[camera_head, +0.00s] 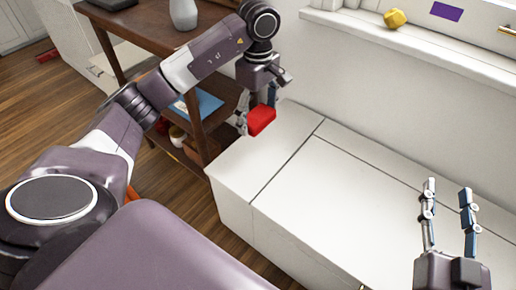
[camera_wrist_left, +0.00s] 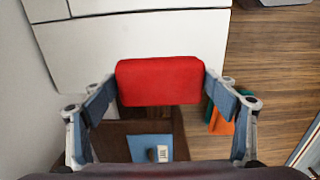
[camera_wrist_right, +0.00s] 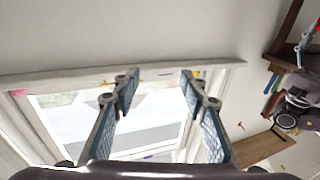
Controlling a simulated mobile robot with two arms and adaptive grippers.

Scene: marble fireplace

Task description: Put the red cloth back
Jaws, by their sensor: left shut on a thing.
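The red cloth (camera_head: 262,120) is a small, folded, block-like bundle. My left gripper (camera_head: 258,108) is shut on it and holds it in the air near the left end of the white bench (camera_head: 340,190). In the left wrist view the red cloth (camera_wrist_left: 160,81) spans between the two fingers of the left gripper (camera_wrist_left: 160,90). My right gripper (camera_head: 448,190) is open and empty, over the right part of the bench. In the right wrist view the right gripper (camera_wrist_right: 155,78) has its fingers apart with nothing between them.
A brown wooden shelf unit (camera_head: 150,45) stands left of the bench, with a grey vase (camera_head: 184,14) on top and a blue item (camera_head: 200,104) on a lower shelf. A yellow object (camera_head: 395,18) sits on the white ledge (camera_head: 400,40). The bench top is clear.

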